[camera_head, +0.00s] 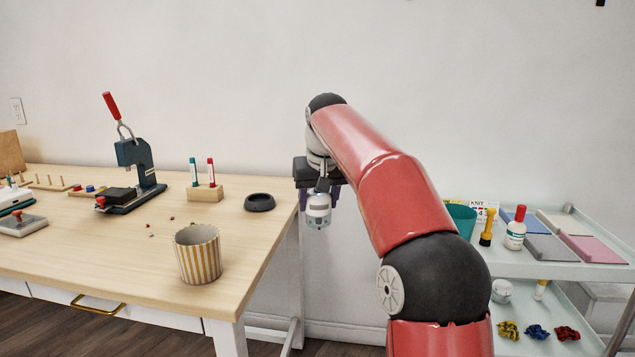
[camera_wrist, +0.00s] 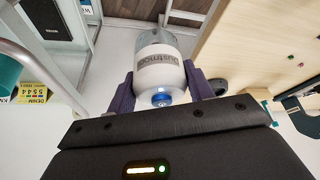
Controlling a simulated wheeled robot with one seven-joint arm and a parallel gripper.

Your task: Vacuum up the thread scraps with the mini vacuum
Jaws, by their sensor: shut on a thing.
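My gripper (camera_head: 318,190) is shut on the mini vacuum (camera_head: 318,210), a small white and grey cylinder. It hangs in the air just past the right edge of the wooden table. In the wrist view the vacuum (camera_wrist: 160,70) sits between the purple fingers of my gripper (camera_wrist: 161,92), its blue button facing the camera. A few coloured specks, likely scraps (camera_wrist: 291,57), show on the table in the wrist view.
The striped cup (camera_head: 198,255) stands near the table's (camera_head: 120,262) front right. A black round dish (camera_head: 259,202), a tube holder (camera_head: 205,193) and a green press (camera_head: 135,165) stand behind. A pale cart (camera_head: 520,265) with bottles and fabric is at right.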

